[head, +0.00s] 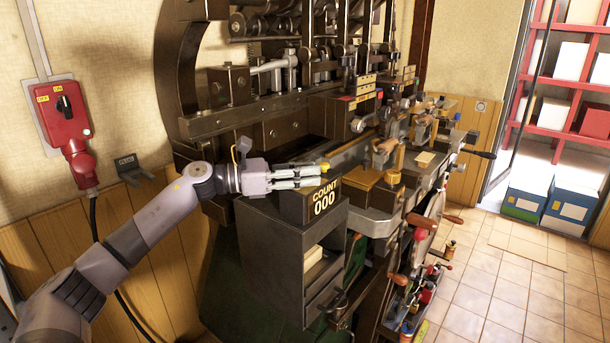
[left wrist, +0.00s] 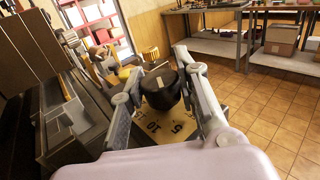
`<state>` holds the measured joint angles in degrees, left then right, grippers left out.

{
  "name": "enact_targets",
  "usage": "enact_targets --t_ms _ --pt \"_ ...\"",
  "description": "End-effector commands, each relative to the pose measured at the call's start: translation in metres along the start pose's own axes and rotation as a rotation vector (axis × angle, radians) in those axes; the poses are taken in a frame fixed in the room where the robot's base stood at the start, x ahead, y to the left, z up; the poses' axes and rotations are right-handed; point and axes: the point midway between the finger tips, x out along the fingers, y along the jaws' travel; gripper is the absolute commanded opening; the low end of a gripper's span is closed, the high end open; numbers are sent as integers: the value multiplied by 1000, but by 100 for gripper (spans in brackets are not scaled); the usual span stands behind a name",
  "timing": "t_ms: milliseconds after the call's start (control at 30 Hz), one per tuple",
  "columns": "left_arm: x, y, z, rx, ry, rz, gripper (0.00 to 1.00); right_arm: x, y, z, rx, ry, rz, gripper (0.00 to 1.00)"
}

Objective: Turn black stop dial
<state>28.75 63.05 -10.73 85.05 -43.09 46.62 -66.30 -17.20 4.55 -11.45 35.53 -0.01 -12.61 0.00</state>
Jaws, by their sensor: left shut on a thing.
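The black stop dial (left wrist: 161,92) is a round black knob with a pale mark on top, seen in the left wrist view. It sits on a yellow plate (left wrist: 158,128) printed with numbers, of which 5 and 10 can be read. My left gripper (head: 322,171) is shut on the dial, with one finger on each side of it. In the head view the fingers reach in from the left, just above the counter box (head: 324,199) reading COUNT 000, and they largely hide the dial. My right gripper is in neither view.
The large dark press (head: 240,118) with levers and wooden handles stands close behind and right of my left gripper. A red switch box (head: 67,125) hangs on the left wall. Open tiled floor (head: 500,285) lies to the right, with blue boxes (head: 567,211) beyond.

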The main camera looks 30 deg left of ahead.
Motion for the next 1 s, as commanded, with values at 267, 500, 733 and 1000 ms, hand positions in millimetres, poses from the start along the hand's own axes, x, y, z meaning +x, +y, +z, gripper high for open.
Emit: enact_targets --t_ms 267,500,733,1000 --pt "0 0 0 1 -1 1 33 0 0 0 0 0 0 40" --pt "0 0 0 1 0 1 49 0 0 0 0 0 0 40" --pt "0 0 0 1 0 1 50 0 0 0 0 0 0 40" --pt "-14 0 -2 -1 3 2 50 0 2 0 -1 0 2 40"
